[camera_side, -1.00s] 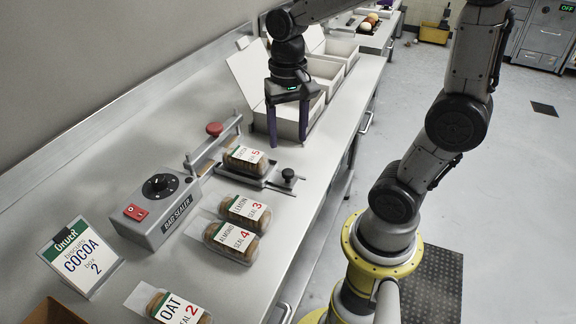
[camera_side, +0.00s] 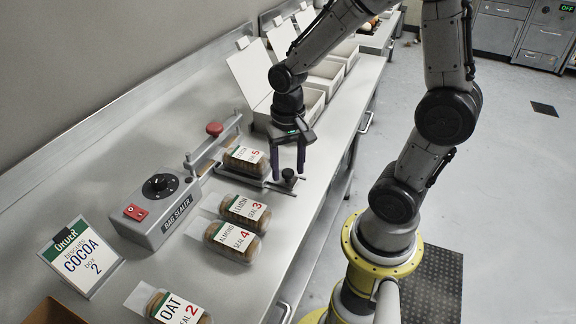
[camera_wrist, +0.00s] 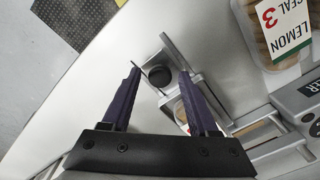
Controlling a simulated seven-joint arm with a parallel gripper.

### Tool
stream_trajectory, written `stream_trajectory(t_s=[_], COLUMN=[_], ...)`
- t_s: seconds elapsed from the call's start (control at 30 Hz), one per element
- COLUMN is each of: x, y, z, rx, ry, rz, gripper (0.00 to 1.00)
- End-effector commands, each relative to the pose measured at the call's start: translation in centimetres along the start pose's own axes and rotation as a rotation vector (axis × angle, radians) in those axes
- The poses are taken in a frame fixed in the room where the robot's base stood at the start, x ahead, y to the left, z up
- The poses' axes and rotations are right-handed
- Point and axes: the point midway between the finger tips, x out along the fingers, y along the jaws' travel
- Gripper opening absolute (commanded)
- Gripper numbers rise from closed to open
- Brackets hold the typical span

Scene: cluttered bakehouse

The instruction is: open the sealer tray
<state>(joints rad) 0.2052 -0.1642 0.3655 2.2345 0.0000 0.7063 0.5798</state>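The bag sealer (camera_side: 160,208) is a grey box with a black dial and a red switch on the worktop. Its metal tray (camera_side: 268,184) sticks out to the right, carrying a pack of biscuits (camera_side: 244,159) labelled 5. The tray's black knob (camera_side: 289,174) is at its outer end. My gripper (camera_side: 287,168) points down at this end with dark purple fingers. In the wrist view my open gripper (camera_wrist: 159,70) has the knob (camera_wrist: 160,76) showing between its fingertips, with gaps on both sides. I cannot tell whether the fingertips are down at knob height.
Packs labelled lemon (camera_side: 245,213), almond (camera_side: 232,241) and oat (camera_side: 178,305) lie in front of the sealer. An order card (camera_side: 80,258) reads cocoa, 2. Open white boxes (camera_side: 312,103) stand behind my gripper. A red-knobbed lever (camera_side: 214,129) rises at the sealer's back.

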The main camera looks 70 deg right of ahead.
Motion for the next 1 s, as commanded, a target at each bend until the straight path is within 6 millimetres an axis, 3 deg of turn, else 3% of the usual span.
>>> stream_trajectory(t_s=[0.03,0.3,1.0], x=[-0.02,-0.04,-0.09], y=[0.00,-0.01,-0.03], z=[-0.01,-0.01,-0.04], rx=[0.000,0.000,0.000], ry=[0.000,0.001,0.001], rz=[0.000,0.000,-0.001], gripper=[0.49,0.00,0.00])
